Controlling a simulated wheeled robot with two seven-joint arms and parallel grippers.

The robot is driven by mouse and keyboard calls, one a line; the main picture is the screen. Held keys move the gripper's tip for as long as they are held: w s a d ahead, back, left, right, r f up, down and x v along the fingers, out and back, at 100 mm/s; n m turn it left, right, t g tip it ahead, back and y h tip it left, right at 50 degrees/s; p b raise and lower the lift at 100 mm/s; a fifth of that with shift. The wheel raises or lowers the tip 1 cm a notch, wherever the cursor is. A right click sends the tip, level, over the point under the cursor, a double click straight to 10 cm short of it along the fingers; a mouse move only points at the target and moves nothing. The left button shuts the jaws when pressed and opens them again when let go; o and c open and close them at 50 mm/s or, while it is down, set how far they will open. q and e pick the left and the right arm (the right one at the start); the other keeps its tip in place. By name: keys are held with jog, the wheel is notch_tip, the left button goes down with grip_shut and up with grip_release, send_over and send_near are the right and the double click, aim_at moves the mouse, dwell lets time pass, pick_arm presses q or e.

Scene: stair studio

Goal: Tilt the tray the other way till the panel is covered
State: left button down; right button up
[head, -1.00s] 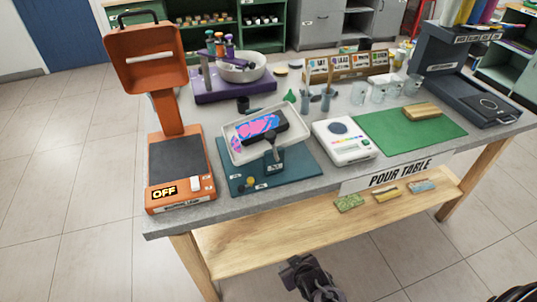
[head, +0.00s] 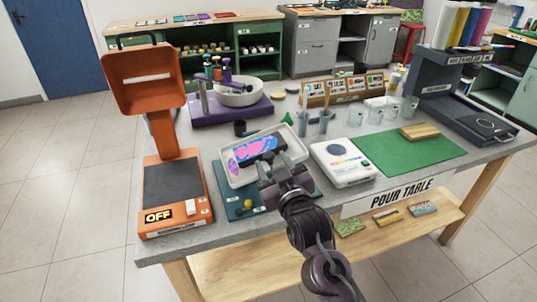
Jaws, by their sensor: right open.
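The white tray (head: 229,176) sits over a teal base (head: 231,203) at the front of the table, left of centre. It slants in view. The dark panel (head: 278,146) lies in it, with pink and blue paint (head: 252,151) over much of its top. Its right part shows dark, and pink and blue also show at the tray's left end. My right gripper (head: 279,172) is open at the tray's near right edge and hides that edge and the stand in front of it. I cannot tell whether it touches the tray. My left gripper is not in view.
An orange lamp unit (head: 172,185) reading OFF stands close at left. A white scale (head: 343,163) is close on the right, then a green mat (head: 402,153) with a wooden block. Cups (head: 316,121) and a purple stand (head: 229,110) are behind.

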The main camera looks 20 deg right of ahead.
aim_at(270, 160)
jog(key=shift+w, duration=1.8)
grip_shut()
